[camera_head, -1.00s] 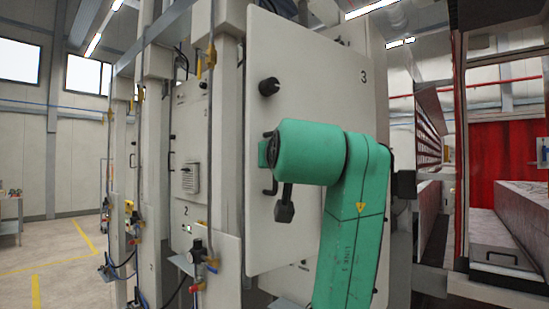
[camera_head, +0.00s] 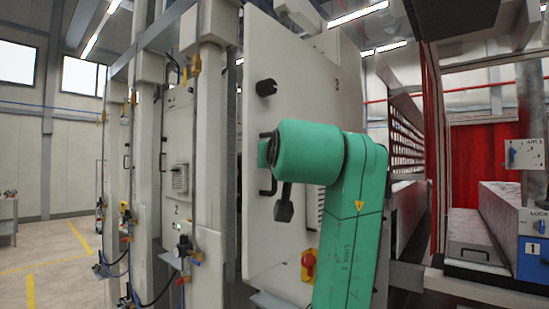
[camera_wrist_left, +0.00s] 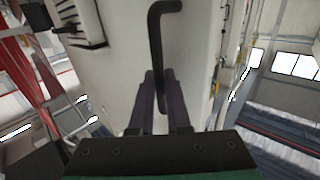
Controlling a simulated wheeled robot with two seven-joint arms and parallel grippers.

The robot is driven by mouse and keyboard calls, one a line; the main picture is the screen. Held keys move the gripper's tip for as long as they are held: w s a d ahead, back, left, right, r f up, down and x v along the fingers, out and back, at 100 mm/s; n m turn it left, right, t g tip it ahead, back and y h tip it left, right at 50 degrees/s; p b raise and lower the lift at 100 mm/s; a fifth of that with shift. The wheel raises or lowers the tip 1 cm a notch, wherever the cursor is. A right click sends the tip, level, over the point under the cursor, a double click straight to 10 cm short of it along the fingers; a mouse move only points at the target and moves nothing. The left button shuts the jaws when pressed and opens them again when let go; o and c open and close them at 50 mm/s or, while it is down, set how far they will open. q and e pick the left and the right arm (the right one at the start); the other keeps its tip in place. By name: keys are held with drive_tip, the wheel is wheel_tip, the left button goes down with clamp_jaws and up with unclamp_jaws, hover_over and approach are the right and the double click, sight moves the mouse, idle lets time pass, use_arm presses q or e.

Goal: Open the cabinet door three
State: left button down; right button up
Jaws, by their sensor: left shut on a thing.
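Cabinet door three (camera_head: 300,60) is a tall white panel with a "3" near its upper right corner. It has a black knob (camera_head: 267,88) and a black bar handle (camera_head: 266,180) near its left edge. The door stands at an angle, with a narrow dark gap along its left edge. My green left arm covers its lower right part. In the left wrist view my left gripper (camera_wrist_left: 160,76) has its two dark fingers around the handle (camera_wrist_left: 157,38) and is shut on it. In the head view its fingers are mostly hidden behind the arm. My right gripper is not in view.
A red-and-yellow switch (camera_head: 308,265) shows beside my arm, low down. Cabinet door two (camera_head: 183,130) and posts with hoses stand to the left. A red machine (camera_head: 485,165) with a grey conveyor and a control box stands to the right. Open floor (camera_head: 50,262) lies at far left.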

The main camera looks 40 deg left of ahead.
use_arm(q)
drive_tip(key=shift+r, duration=0.1)
drive_tip(key=c, duration=1)
unclamp_jaws()
drive_tip(key=shift+o, duration=0.5)
drive_tip(key=shift+w+d, duration=0.1)
drive_tip(key=b+v, duration=0.5)
drive_tip(key=v, duration=0.9)
drive_tip(key=shift+s+d, duration=0.2)
drive_tip(key=shift+s, duration=0.05)
drive_tip(key=shift+w, duration=0.15)
